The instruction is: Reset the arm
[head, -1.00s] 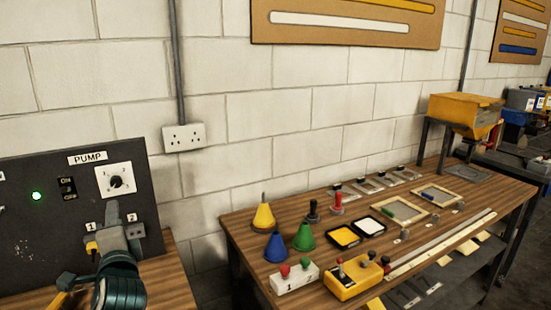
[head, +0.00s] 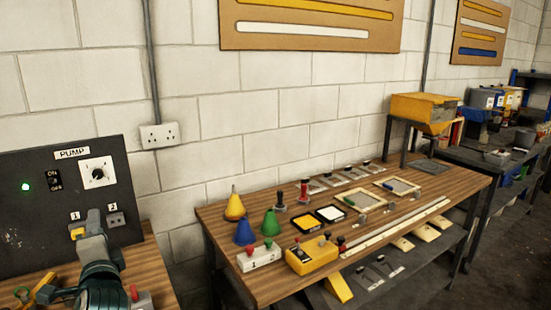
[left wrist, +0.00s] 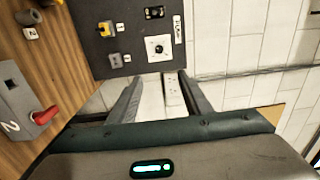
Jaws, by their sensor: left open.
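My left arm comes in from the bottom left of the head view. Its gripper (head: 93,222) is in front of the black pump panel (head: 30,225), near the yellow switch 1 (head: 77,233) and grey switch 2 (head: 115,219). In the left wrist view the two fingers of the left gripper (left wrist: 160,88) are apart with nothing between them. The panel also shows there (left wrist: 125,45), beyond the fingers, with its white dial (left wrist: 158,48). I cannot tell from the head view how far the fingertips are from the panel. My right gripper is not seen.
A wooden bench (head: 270,290) to the right bears coloured cones, a yellow control box (head: 312,256), a white box (head: 259,257) and frames. A red-handled grey box (left wrist: 32,100) is on the left bench, near the left gripper. A wall socket (head: 160,136) is above.

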